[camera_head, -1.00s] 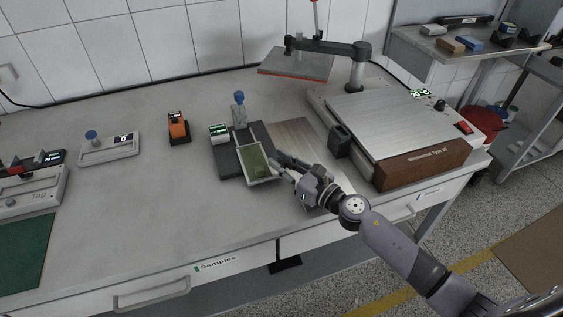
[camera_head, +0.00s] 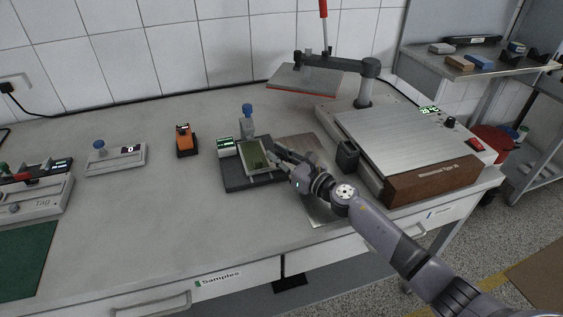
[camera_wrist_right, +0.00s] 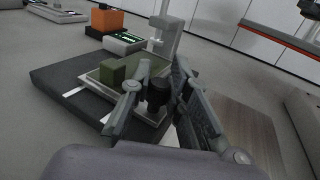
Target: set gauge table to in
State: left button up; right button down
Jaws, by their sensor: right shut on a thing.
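The gauge table (camera_head: 256,156) is a light-framed slide carrying a green sample. It sits on a dark base (camera_head: 236,179), toward the back, near the foot of the gauge post with the blue knob (camera_head: 247,112). In the right wrist view, the table's rim and green block (camera_wrist_right: 112,70) lie close to the grey gauge stand (camera_wrist_right: 164,42). My right gripper (camera_head: 274,157) is at the table's right side. In the wrist view its fingers (camera_wrist_right: 156,88) are around a dark round knob (camera_wrist_right: 157,96) and shut on it. My left gripper is not in view.
A metal plate (camera_head: 318,205) lies under my right wrist. A heated press (camera_head: 405,140) with a brown front block stands to the right. An orange device (camera_head: 186,146) and a small grey unit with a blue knob (camera_head: 115,158) stand left.

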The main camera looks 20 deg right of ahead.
jog(key=shift+w+d+r, duration=0.1)
jog(key=shift+r, duration=0.05)
jog(key=c, duration=1.9)
grip_release()
jog(key=o, duration=0.4)
jog(key=shift+w+f, duration=0.2)
jog(key=shift+s, duration=0.1)
jog(key=v, duration=1.2)
jog(key=shift+r, duration=0.15)
